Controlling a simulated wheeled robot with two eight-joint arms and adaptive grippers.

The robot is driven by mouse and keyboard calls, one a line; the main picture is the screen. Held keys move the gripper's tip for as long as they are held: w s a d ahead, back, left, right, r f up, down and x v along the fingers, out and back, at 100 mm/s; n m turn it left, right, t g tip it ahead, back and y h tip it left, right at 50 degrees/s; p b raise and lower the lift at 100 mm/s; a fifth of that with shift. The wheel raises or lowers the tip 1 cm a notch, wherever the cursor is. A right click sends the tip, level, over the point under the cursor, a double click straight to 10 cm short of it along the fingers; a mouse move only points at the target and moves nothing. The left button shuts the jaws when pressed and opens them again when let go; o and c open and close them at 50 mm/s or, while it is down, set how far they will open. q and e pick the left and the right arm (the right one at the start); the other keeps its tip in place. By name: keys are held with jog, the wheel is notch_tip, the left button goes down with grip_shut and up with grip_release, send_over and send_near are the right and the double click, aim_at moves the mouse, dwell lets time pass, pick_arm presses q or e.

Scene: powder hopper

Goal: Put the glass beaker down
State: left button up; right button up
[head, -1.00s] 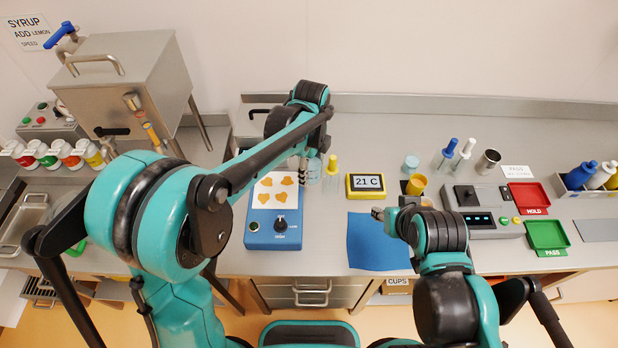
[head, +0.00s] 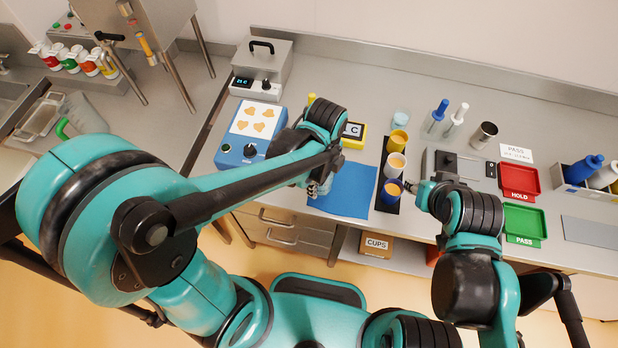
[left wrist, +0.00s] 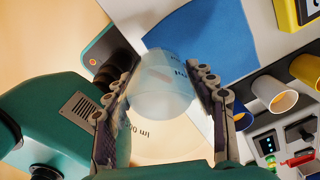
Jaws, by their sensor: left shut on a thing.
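The clear glass beaker (left wrist: 163,88) is between the fingers of my left gripper (left wrist: 166,100) in the left wrist view, with dark graduation print on its wall. My left gripper is shut on it. In the head view my left gripper (head: 319,187) is over the left part of the blue mat (head: 350,195), and the beaker is mostly hidden by it. The mat also shows beyond the beaker in the left wrist view (left wrist: 215,38). My right gripper (head: 410,188) is beside the row of cups; its fingers are too small to read.
Cups (head: 396,163) stand in a row on a dark strip right of the mat. Red (head: 519,181) and green trays (head: 524,223) lie further right. The mat's middle looks bare.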

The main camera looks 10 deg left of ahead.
pick_arm(q)
jog(key=w+a+f, duration=0.2)
jog(key=w+a+f+b, duration=0.1)
jog(key=w+a+f, duration=0.1)
jog(key=w+a, duration=0.1)
jog(key=w+a+f+b, duration=0.1)
jog(key=w+a+f, duration=0.1)
jog(key=a, duration=0.1)
jog(key=shift+w+a+f, duration=0.15)
jog(key=shift+w+f, duration=0.15)
jog(key=shift+f, duration=0.05)
jog(key=shift+f+b, duration=0.7)
jog(key=shift+f, duration=1.3)
jog(key=shift+f, duration=0.2)
jog(key=o, duration=1.3)
jog(key=shift+o, duration=0.2)
jog(key=shift+r, duration=0.1)
